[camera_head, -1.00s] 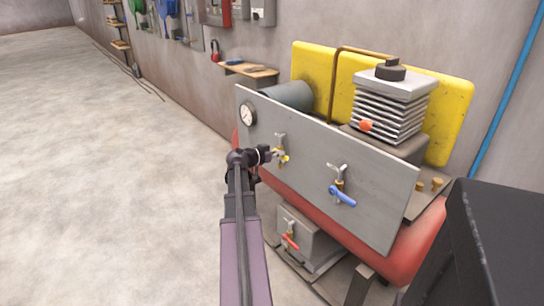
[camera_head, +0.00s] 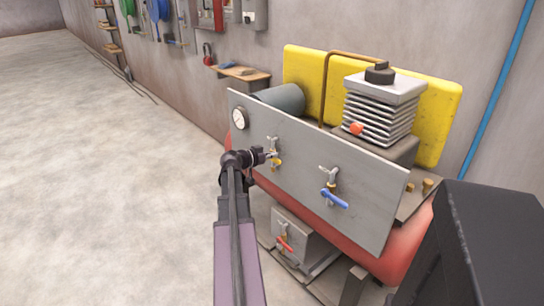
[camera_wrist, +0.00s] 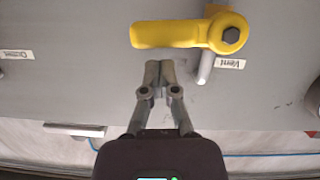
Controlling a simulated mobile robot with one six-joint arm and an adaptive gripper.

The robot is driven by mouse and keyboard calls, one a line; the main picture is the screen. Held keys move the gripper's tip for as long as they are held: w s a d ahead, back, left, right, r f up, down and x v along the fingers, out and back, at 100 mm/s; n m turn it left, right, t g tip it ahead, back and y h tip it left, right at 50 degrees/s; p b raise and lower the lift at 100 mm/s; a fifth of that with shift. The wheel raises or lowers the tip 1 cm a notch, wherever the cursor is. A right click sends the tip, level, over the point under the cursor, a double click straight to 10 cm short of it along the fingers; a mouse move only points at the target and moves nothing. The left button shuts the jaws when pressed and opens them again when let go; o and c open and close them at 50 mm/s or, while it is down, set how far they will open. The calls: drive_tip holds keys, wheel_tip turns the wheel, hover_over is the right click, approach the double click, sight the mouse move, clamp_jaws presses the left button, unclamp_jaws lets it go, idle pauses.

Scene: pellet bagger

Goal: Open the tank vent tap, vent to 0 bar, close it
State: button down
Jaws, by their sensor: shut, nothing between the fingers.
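The yellow vent tap handle (camera_wrist: 175,34) lies across the top of the wrist view, its lever pointing left from a dark hex bolt. A label reading "Vent" (camera_wrist: 228,63) sits beside its stem. In the head view the vent tap (camera_head: 277,161) is on the grey panel (camera_head: 300,170), partly hidden by my gripper (camera_head: 270,155). My gripper is shut and empty in the wrist view (camera_wrist: 160,68); its fingertips are just below the yellow lever, and I cannot tell whether they touch it. The round gauge (camera_head: 240,118) is at the panel's left end; its reading is too small to tell.
A blue-handled tap (camera_head: 334,198) is to the right on the same panel. A red-handled tap (camera_head: 285,243) is low, under the red tank (camera_head: 405,240). A dark box (camera_head: 480,250) stands at the right. Open floor (camera_head: 100,180) lies to the left.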

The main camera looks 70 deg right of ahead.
wheel_tip(320, 180, up, 3)
drive_tip(key=p, duration=0.2)
drive_tip(key=shift+w+r+p, duration=0.1)
drive_tip(key=shift+w+p, duration=0.05)
drive_tip(key=shift+p, duration=0.2)
drive_tip(key=p+v, duration=0.2)
drive_tip(key=v, duration=0.7)
drive_tip(key=shift+w+a, duration=0.2)
drive_tip(key=shift+a, duration=0.2)
drive_tip(key=shift+p, duration=0.3)
drive_tip(key=s+d+r+t+y+p, duration=0.1)
drive_tip(key=r+y+p, duration=0.4)
drive_tip(key=p, duration=0.9)
drive_tip(key=shift+d+r+t, duration=0.4)
drive_tip(key=shift+d+t, duration=0.5)
drive_tip(key=shift+d, duration=0.15)
drive_tip(key=shift+s+f, duration=0.1)
drive_tip(key=shift+f, duration=0.05)
drive_tip(key=b+x, duration=0.7)
drive_tip(key=x, duration=0.3)
drive_tip(key=shift+a+f, duration=0.1)
drive_tip(key=shift+f, duration=0.1)
drive_tip(key=shift+s+a+f+b, duration=0.1)
drive_tip(key=shift+f+b, duration=0.8)
drive_tip(key=shift+b, duration=0.1)
drive_tip(key=shift+s+a+f+b, duration=0.1)
drive_tip(key=shift+f+b, duration=0.8)
drive_tip(key=shift+b, duration=0.1)
